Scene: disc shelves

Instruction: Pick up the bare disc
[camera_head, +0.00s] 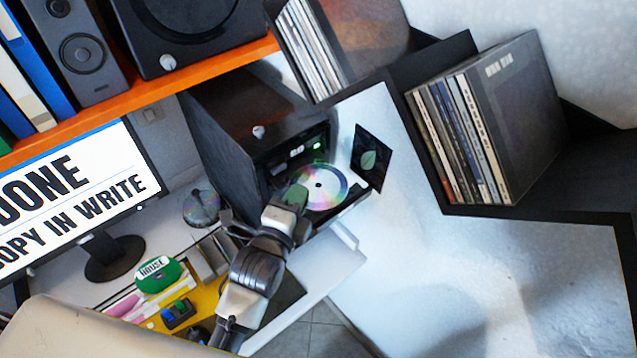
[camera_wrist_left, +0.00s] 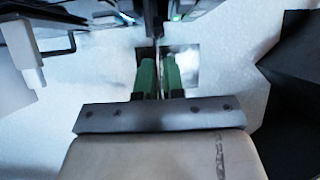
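The bare disc (camera_head: 328,188) is shiny and rainbow-coloured. In the head view it shows at the front of a black disc machine (camera_head: 230,135) with a green light, at its opened-out tray (camera_head: 352,205). My left gripper (camera_head: 297,196) is at the disc's lower left edge, one green fingertip overlapping it. In the left wrist view the green fingers (camera_wrist_left: 160,76) stand close together, with a narrow gap and a thin edge-like strip between them. I cannot tell whether they press on the disc. My right gripper is not in view.
A monitor (camera_head: 70,195) reads "DONE COPY IN WRITE". A small stack of discs (camera_head: 201,207) stands beside it. A green item labelled "HOUSE" (camera_head: 160,276) lies on the desk. A dark leaf-pictured square (camera_head: 371,157) is right of the machine. Shelved sleeves (camera_head: 465,135) stand further right.

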